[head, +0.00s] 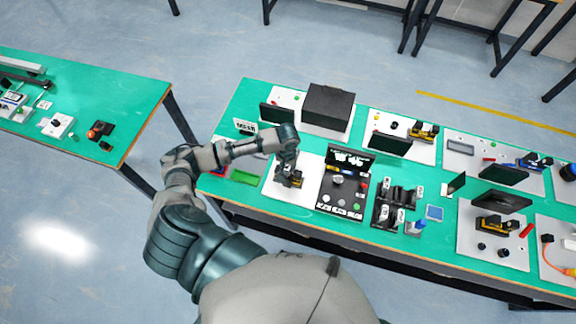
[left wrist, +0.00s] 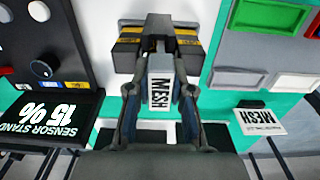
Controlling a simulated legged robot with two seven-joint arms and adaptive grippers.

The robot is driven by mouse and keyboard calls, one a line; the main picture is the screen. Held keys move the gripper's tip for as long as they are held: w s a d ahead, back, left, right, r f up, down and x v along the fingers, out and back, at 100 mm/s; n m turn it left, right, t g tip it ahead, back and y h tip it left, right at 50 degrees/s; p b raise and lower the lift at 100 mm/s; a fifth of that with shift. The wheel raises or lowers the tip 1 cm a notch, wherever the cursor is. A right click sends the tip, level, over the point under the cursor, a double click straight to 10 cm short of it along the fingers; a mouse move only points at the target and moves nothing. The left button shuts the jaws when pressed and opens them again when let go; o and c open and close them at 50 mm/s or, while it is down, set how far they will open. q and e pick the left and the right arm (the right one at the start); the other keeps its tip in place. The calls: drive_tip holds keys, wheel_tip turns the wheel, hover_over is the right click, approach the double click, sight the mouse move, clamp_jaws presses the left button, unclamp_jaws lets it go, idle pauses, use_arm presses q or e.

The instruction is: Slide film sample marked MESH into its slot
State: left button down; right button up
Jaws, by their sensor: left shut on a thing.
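In the head view my left gripper (head: 289,168) is over this holder (head: 288,181) on a white board, and the sample is hidden there. My right gripper is not in view.
A MESH sign (left wrist: 262,120) stands beside small trays, one green (left wrist: 268,14). A black panel with a knob (left wrist: 41,69) and a "SENSOR STAND" display (left wrist: 45,115) flanks the holder. A black box (head: 328,104) stands behind my arm on the green bench (head: 240,205).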

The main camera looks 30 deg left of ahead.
use_arm(q)
drive_tip(key=shift+f, duration=0.15)
drive_tip(key=c, duration=1)
unclamp_jaws()
drive_tip(key=shift+o, duration=0.2)
drive_tip(key=shift+r, duration=0.2)
wheel_tip(320, 180, up, 12)
drive_tip(key=shift+a+f, duration=0.15)
drive_tip(key=shift+f, duration=0.1)
